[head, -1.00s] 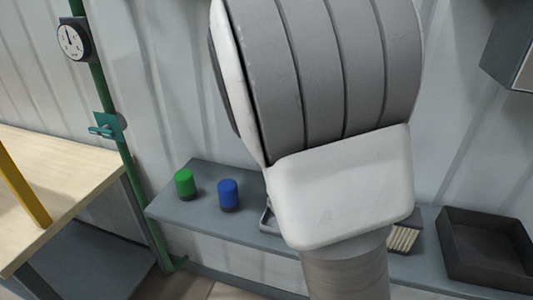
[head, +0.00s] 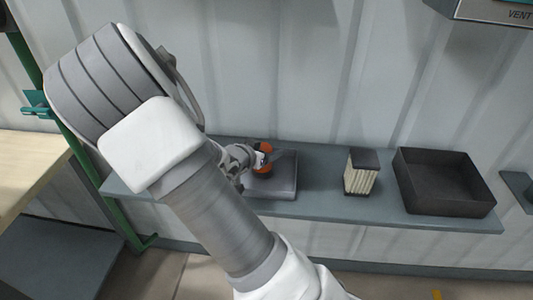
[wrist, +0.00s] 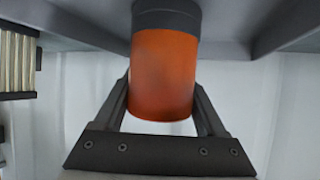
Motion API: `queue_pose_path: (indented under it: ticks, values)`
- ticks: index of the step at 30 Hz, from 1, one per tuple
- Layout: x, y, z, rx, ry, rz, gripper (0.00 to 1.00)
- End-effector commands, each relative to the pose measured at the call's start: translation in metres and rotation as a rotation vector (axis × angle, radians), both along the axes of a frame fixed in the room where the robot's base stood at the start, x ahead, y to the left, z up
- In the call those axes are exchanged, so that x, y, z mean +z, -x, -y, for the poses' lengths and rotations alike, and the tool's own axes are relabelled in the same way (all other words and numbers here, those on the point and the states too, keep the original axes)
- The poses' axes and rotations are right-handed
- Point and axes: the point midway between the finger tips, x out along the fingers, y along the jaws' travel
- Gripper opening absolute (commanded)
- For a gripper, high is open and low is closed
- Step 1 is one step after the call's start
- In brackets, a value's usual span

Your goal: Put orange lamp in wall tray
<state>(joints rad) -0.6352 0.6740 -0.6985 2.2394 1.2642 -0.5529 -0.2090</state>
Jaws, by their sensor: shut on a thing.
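The orange lamp (head: 265,169) is at a grey plate-like holder (head: 284,190) on the wall shelf, partly hidden by my gripper (head: 259,158). The wrist view shows the orange lamp (wrist: 163,75) large, with its dark base toward the grey surface. My gripper's fingers (wrist: 160,92) are shut on the lamp, one on each side. I cannot tell whether the base touches the surface. A dark, open, empty-looking tray (head: 480,208) stands at the right end of the shelf.
A dark-topped ribbed block (head: 361,172) stands on the shelf (head: 322,205) between holder and tray. A grey vent box (head: 490,10) is on the wall above right. A green pipe (head: 88,185) and a wooden table (head: 30,165) are at left.

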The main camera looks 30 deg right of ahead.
Motion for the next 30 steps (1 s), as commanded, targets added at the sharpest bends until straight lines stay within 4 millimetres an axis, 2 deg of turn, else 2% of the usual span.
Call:
queue_pose_path:
  ticks: [13,14,17,18,27,30]
  values:
    - [-0.008,0.000,0.001,0.000,0.000,0.001,0.12]
    - [-0.007,0.000,0.001,0.000,0.000,0.001,0.77]
    - [-0.007,0.000,0.001,0.000,0.000,0.001,0.95]
    - [-0.007,0.000,0.000,0.000,0.000,0.001,1.00]
    - [-0.002,0.000,0.000,0.000,0.000,0.002,1.00]
    - [0.004,0.005,-0.008,0.002,-0.001,0.002,1.00]
